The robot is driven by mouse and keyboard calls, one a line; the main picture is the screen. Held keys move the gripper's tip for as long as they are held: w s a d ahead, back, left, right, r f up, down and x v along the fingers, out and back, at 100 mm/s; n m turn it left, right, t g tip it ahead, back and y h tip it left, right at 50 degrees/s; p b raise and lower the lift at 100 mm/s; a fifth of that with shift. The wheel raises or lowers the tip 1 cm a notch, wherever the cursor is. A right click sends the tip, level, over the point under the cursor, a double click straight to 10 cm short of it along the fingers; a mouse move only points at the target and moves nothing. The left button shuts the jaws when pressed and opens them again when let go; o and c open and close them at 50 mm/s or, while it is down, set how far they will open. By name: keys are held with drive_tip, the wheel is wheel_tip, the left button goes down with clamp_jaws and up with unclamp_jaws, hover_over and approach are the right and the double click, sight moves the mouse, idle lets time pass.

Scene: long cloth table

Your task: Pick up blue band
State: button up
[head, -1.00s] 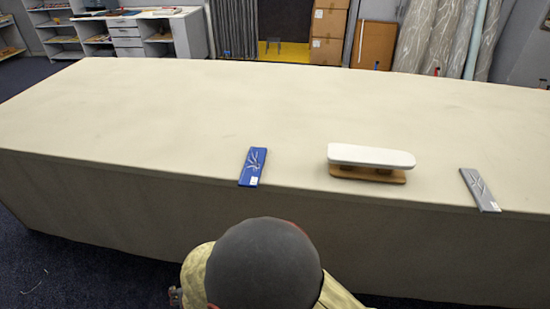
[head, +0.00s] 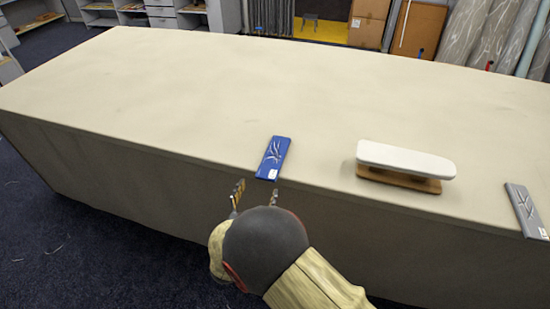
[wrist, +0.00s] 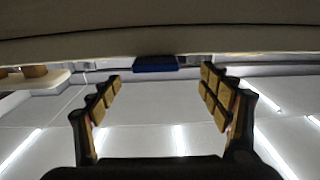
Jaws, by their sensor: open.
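The blue band (head: 273,158) is a flat blue strip with pale markings and a white label. It lies on the table's near edge, its near end at the rim. In the wrist view, which looks upside down, the blue band (wrist: 155,64) shows end-on, between and beyond the fingertips. My gripper (head: 257,189) is open and empty, just short of the table edge, close to the band's near end. In the wrist view my gripper (wrist: 162,78) has its padded fingers wide apart, with nothing between them.
The cloth table (head: 200,90) is mostly bare beyond the band. A white padded board on a wooden base (head: 405,160) stands right of the band. A grey band (head: 526,210) lies farther right at the edge. Cartons and fabric rolls stand behind the table.

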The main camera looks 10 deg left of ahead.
sight(265, 180)
drive_tip(key=w+b, duration=0.1)
drive_tip(key=w, duration=0.1)
drive_tip(key=w+d+b, duration=0.1)
drive_tip(key=w, duration=0.1)
drive_tip(key=shift+w+f, duration=0.15)
drive_tip(key=shift+w, duration=0.55)
drive_tip(key=c, duration=0.3)
drive_tip(key=c, duration=0.9)
